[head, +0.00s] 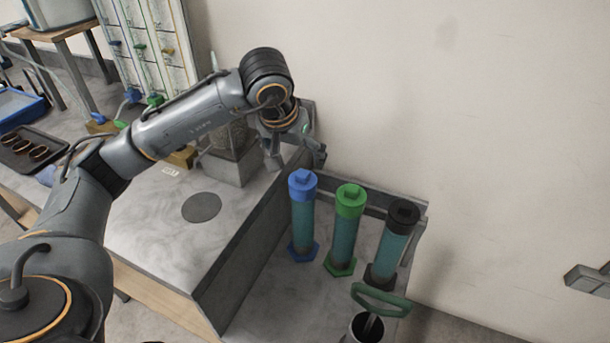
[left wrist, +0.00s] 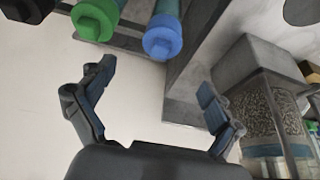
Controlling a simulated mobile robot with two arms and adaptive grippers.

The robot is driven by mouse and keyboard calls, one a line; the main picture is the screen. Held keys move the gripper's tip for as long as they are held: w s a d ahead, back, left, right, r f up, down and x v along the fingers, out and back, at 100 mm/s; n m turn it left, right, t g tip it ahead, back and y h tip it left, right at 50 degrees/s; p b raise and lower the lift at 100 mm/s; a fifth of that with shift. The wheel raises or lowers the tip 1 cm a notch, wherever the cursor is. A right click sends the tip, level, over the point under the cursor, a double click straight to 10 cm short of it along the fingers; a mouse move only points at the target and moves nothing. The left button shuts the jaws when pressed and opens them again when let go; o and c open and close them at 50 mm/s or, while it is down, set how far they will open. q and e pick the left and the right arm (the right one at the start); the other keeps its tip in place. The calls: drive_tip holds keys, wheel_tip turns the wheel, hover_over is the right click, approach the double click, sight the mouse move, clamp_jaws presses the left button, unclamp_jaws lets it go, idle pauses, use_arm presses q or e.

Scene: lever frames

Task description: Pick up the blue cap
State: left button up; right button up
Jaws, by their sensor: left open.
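The blue cap (head: 302,183) tops the left one of three upright teal cylinders, which has a blue foot. It also shows in the left wrist view (left wrist: 162,38), at the top between the two fingers. The green cap (head: 350,199) and the black cap (head: 403,215) top the cylinders to its right. My left gripper (head: 297,160) is open and empty, above and behind the blue cap, apart from it. In the left wrist view its fingers (left wrist: 157,85) are spread wide.
The cylinders stand in a grey recess with a raised back rim (head: 375,192). A container of granules (head: 232,140) stands left of them. A green-handled pump (head: 380,300) is in front. The grey counter (head: 165,235) is mostly clear.

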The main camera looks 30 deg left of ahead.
sight(301, 175)
use_arm(q)
drive_tip(key=x, duration=0.4)
drive_tip(key=shift+f, duration=0.15)
drive_tip(key=shift+w+f, duration=0.15)
drive_tip(key=shift+f, duration=0.05)
drive_tip(key=shift+p+x, duration=0.6)
drive_tip(key=shift+x, duration=0.2)
drive_tip(key=x, duration=0.3)
drive_tip(key=shift+a+f+p, duration=0.1)
drive_tip(key=shift+f+p, duration=0.1)
drive_tip(key=shift+p, duration=0.2)
drive_tip(key=shift+f, duration=0.2)
drive_tip(key=c, duration=1.2)
use_arm(e)
drive_tip(key=shift+s+r, duration=0.25)
drive_tip(key=shift+r, duration=0.3)
drive_tip(key=shift+s+r, duration=0.2)
drive_tip(key=shift+r, duration=0.35)
